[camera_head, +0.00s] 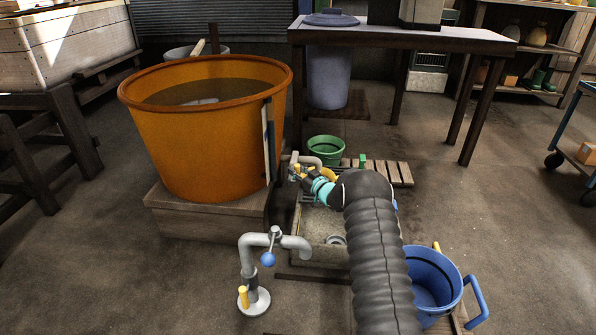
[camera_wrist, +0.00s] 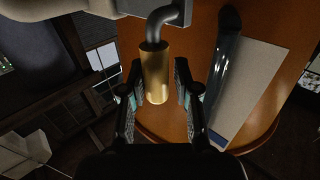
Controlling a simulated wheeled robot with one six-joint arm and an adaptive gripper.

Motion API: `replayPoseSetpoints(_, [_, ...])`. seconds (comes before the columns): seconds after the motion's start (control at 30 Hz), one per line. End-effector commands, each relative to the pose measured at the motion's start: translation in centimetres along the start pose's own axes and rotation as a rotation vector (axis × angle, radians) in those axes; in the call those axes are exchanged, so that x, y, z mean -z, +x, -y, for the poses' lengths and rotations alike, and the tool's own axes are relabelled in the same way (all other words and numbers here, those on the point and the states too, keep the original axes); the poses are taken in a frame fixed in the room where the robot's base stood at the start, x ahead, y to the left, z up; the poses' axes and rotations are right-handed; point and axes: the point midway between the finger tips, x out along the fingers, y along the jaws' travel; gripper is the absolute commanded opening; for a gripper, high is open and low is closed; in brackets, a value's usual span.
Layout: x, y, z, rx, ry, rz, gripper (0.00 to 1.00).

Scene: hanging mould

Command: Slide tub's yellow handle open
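The orange tub (camera_head: 205,140) stands on a wooden block, a grey and white strip down its near right side. Its wall also fills much of the wrist view (camera_wrist: 195,60). The yellow handle (camera_wrist: 154,70) is a cylinder on the end of a bent grey rod (camera_wrist: 165,20) in the wrist view. My gripper (camera_wrist: 158,98) is open, with one finger on each side of the handle's end. Small dark gaps show between handle and fingers. In the head view my gripper (camera_head: 301,175) is beside the tub's right side, and the arm partly hides that spot.
A grey standpipe (camera_head: 250,265) with a blue ball lever (camera_head: 267,259) stands in front of the tub. A blue bucket (camera_head: 432,285) is right of my arm. A green bucket (camera_head: 325,150) and a wooden pallet lie behind my gripper. A table (camera_head: 400,38) stands further back.

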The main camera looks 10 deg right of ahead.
Motion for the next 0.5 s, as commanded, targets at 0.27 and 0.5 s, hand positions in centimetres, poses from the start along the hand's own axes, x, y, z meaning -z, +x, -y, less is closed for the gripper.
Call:
replayPoseSetpoints(0.27, [0.0,-0.1,-0.2,-0.004,0.001,0.001,0.49])
replayPoseSetpoints(0.5, [0.0,-1.0,-0.3,-0.006,0.001,0.001,0.49])
